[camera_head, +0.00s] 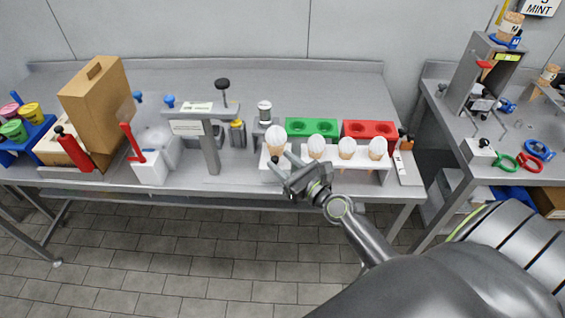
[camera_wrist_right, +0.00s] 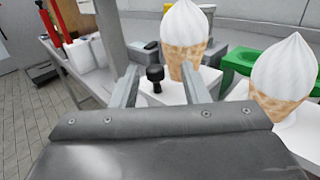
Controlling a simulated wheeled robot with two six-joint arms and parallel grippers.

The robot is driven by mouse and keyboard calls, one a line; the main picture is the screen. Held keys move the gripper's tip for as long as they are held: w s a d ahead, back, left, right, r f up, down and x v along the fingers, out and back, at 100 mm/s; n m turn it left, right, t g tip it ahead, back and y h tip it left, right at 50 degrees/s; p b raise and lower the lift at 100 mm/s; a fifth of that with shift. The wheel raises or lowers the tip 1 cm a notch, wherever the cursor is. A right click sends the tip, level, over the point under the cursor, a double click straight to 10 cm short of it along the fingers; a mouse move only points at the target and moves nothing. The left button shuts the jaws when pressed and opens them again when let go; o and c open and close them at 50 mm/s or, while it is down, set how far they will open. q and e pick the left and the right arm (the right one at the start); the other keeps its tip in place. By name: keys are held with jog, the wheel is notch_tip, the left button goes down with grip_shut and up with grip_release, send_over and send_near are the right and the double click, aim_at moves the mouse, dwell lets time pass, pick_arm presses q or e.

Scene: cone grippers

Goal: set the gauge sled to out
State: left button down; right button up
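A small black knob (camera_wrist_right: 155,73) on a short stem stands in front of the leftmost ice-cream cone (camera_wrist_right: 185,38). It appears to be the handle of the gauge sled, though no label shows. My right gripper (camera_head: 281,165) is at the table's front edge, by the left end of the white cone rack (camera_head: 311,178). In the right wrist view its two fingers (camera_wrist_right: 162,86) are apart, with the knob showing between them and nothing clearly held. The gripper hides part of the sled in the head view, so its setting cannot be read. My left gripper is not in view.
Several cones stand along the rack, close to my right gripper. Green (camera_head: 311,128) and red (camera_head: 369,129) holders lie behind them. A grey post stand (camera_head: 211,152) and a red-levered white box (camera_head: 149,169) are to the left. A second table (camera_head: 520,150) stands at right.

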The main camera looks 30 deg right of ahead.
jog(key=shift+a, duration=0.15)
jog(key=shift+s, duration=0.35)
jog(key=s+d+b, duration=0.1)
jog(key=s+b, duration=0.2)
jog(key=s, duration=0.5)
jog(key=s+d+b, duration=0.2)
jog(key=s+b, duration=0.2)
jog(key=s, duration=0.4)
jog(key=shift+s+d, duration=0.15)
jog(key=shift+d, duration=0.1)
